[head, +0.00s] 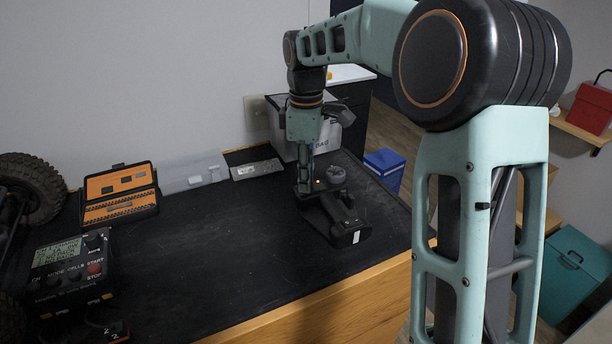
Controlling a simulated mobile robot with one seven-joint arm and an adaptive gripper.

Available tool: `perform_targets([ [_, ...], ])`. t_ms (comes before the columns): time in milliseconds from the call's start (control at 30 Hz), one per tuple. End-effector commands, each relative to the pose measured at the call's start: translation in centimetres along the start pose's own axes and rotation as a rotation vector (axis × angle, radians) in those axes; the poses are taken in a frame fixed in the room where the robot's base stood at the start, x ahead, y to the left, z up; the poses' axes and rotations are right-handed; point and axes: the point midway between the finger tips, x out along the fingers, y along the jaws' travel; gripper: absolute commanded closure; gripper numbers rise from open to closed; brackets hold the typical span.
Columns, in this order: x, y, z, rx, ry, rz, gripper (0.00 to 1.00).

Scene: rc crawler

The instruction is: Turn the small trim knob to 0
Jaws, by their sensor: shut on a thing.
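A dark handheld transmitter (345,224) lies on the black mat near the right end of the bench, with a round grey wheel (336,174) on its far side. My gripper (305,188) points down onto the transmitter, just left of the wheel. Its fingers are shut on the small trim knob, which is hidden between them. A small orange light or mark (317,181) shows beside the fingertips. The knob's pointer and scale cannot be read in this view.
A whitish bin (278,112) stands behind my gripper. A charger with a display (68,262), an open orange-lined case (118,193) and a large tyre (32,185) are at left. A clear box (193,173) lies at the wall. The mat's middle is free.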

Motion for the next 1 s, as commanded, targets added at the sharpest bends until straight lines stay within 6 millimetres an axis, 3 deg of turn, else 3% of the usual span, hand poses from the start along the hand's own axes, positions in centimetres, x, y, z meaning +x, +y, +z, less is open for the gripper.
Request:
perform_targets([
  [367, -0.11, -0.01, -0.11, 0.093, 0.001, 0.0, 1.0],
  [1000, -0.15, 0.05, -0.08, 0.658, 0.001, 0.001, 1.0],
])
